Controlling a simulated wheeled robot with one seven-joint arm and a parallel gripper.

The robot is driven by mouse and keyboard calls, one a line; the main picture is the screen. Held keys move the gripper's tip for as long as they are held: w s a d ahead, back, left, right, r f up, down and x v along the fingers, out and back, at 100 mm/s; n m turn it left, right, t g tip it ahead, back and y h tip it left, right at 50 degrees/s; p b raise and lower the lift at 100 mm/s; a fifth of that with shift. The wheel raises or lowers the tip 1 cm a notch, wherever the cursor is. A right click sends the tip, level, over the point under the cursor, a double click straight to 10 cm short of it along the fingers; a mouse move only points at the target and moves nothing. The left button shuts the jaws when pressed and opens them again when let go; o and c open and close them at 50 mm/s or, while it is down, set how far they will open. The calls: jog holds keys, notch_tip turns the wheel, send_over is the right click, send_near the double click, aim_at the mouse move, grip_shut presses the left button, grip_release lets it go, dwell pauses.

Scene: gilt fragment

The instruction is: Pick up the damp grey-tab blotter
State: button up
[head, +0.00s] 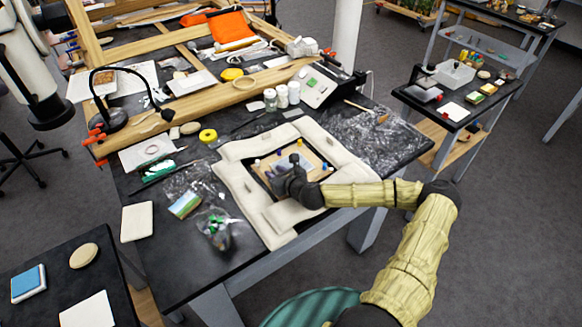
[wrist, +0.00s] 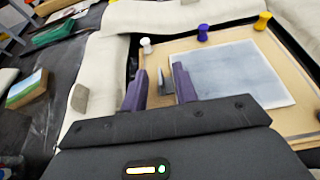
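The blotter is a pale blue-grey sheet (wrist: 235,72) lying flat on a tan board (wrist: 308,120) in the wrist view. A small grey upright tab (wrist: 166,80) stands at its left edge. My gripper (wrist: 160,80) has its two purple fingers apart, with the tab showing between them; I cannot tell whether either finger touches it. In the head view my gripper (head: 284,178) is low over the board, and the arm hides part of the blotter (head: 279,166).
Padded cream bolsters (head: 232,181) frame the board. White, blue and yellow pegs (wrist: 203,33) stand along the board's edges. Jars (head: 282,96) and a white device (head: 316,86) stand behind.

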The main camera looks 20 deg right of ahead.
grip_shut()
notch_tip(320, 180, up, 10)
jog(key=shift+b, duration=0.45)
dwell(0.7)
